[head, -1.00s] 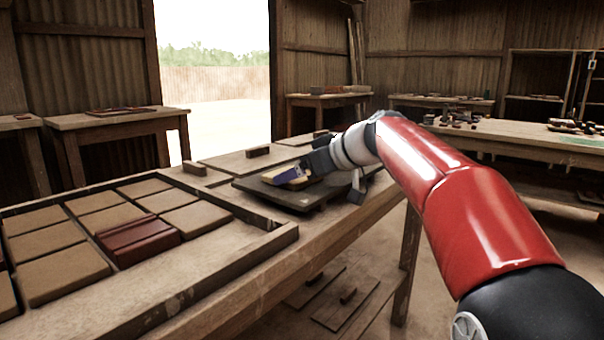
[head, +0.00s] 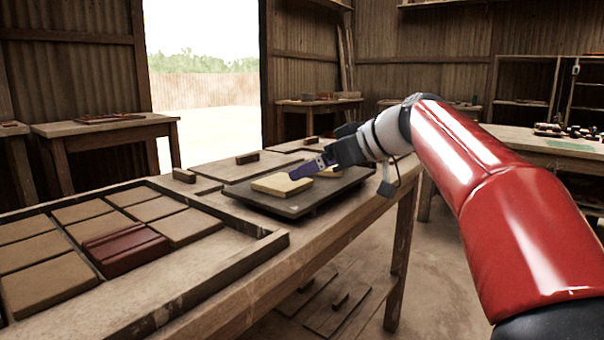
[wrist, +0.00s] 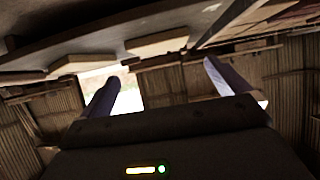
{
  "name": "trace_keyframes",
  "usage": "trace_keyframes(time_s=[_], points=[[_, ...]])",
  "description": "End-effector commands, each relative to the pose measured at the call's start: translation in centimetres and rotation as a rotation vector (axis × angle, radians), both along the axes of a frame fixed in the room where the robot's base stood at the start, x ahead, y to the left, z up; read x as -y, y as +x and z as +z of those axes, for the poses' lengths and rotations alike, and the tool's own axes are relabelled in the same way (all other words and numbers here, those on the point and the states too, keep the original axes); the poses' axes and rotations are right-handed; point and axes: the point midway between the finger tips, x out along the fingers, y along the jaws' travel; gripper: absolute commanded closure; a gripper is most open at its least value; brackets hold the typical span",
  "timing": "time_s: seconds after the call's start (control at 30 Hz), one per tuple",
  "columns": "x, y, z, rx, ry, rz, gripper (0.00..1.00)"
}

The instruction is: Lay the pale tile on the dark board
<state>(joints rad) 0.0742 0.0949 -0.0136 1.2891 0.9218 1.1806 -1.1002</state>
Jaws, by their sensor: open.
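A pale tile (head: 283,185) lies flat on the dark board (head: 290,207), near its left front part. A second pale tile (head: 328,172) lies behind it on the board, partly hidden by my gripper. My gripper (head: 302,172) is open and empty, its purple fingers just above and right of the front tile. In the wrist view the picture is upside down; the two fingers of my gripper (wrist: 163,88) stand wide apart with nothing between them. A pale tile (wrist: 158,43) shows there on the board's surface (wrist: 100,38).
A wooden tray (head: 270,246) with several tan tiles and a dark red ridged block (head: 125,248) fills the workbench's near left. Small wooden blocks (head: 184,175) stand behind the board. Other tables (head: 110,126) line the walls.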

Motion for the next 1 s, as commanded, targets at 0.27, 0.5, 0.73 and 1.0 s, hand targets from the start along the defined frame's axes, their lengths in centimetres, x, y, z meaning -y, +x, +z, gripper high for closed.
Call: trace_keyframes(time_s=[0.27,0.5,0.73,1.0], points=[[2.4,-1.8,1.6,0.000,0.000,-0.001,0.00],[2.5,-2.0,1.7,-0.001,0.000,0.001,0.00],[2.8,-5.0,-0.8,-0.111,-0.022,-0.094,0.00],[5.8,-17.8,-13.5,-0.434,-0.139,-0.498,0.00]])
